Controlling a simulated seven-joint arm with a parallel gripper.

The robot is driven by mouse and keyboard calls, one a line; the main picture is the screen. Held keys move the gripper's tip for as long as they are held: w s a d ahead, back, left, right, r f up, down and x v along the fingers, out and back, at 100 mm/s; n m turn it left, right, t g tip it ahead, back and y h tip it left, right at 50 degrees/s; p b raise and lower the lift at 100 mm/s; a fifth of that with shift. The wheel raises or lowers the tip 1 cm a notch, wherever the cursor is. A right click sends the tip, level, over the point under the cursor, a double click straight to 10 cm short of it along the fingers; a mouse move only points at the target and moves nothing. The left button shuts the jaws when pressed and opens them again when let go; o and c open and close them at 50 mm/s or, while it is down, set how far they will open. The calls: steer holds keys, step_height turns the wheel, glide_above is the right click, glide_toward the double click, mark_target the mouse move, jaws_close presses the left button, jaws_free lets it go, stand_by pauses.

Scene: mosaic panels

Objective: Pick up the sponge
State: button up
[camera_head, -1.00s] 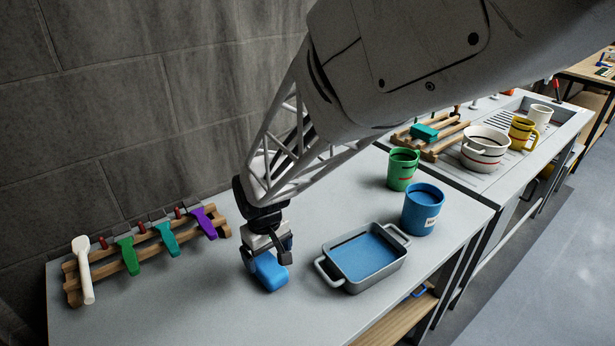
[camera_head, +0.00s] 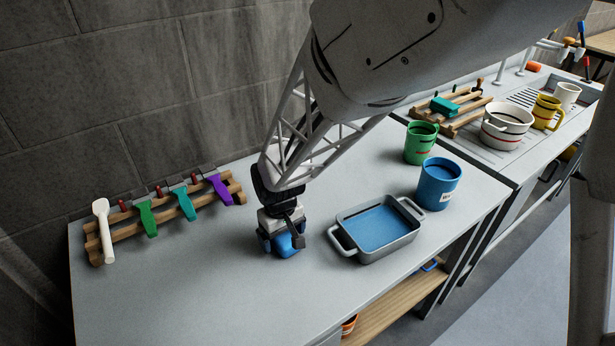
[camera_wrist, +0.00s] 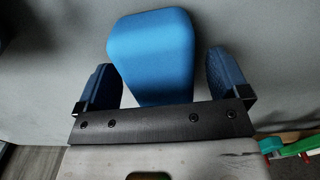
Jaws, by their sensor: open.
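The blue sponge (camera_head: 286,246) lies on the grey table, partly hidden by my gripper in the head view. In the wrist view the sponge (camera_wrist: 152,50) sits between my two fingers and extends beyond them. My gripper (camera_head: 283,240) is low over the table and open around the sponge.
A grey tray with blue inside (camera_head: 345,246) stands close to the right. A blue container (camera_head: 437,185) and green mug (camera_head: 419,144) stand behind it. A wooden rack (camera_head: 165,219) with several scrapers is at left. The front-left table is clear.

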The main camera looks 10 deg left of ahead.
steer(key=shift+c, duration=0.4)
steer(key=c, duration=0.9)
steer(key=shift+r, duration=0.15)
steer(key=shift+r, duration=0.85)
steer(key=shift+s+d+r, duration=0.1)
steer(key=shift+s+r, duration=0.1)
steer(key=shift+r, duration=0.65)
steer(key=s+d, duration=0.3)
steer(key=s, duration=0.1)
steer(key=s+d+r, duration=0.1)
steer(key=s+d, duration=0.2)
steer(key=s, duration=0.1)
steer(key=s+d, duration=0.3)
steer(key=s, duration=0.1)
steer(key=shift+s+d+r, duration=0.1)
steer(key=shift+s+r, duration=0.1)
steer(key=shift+s, duration=0.1)
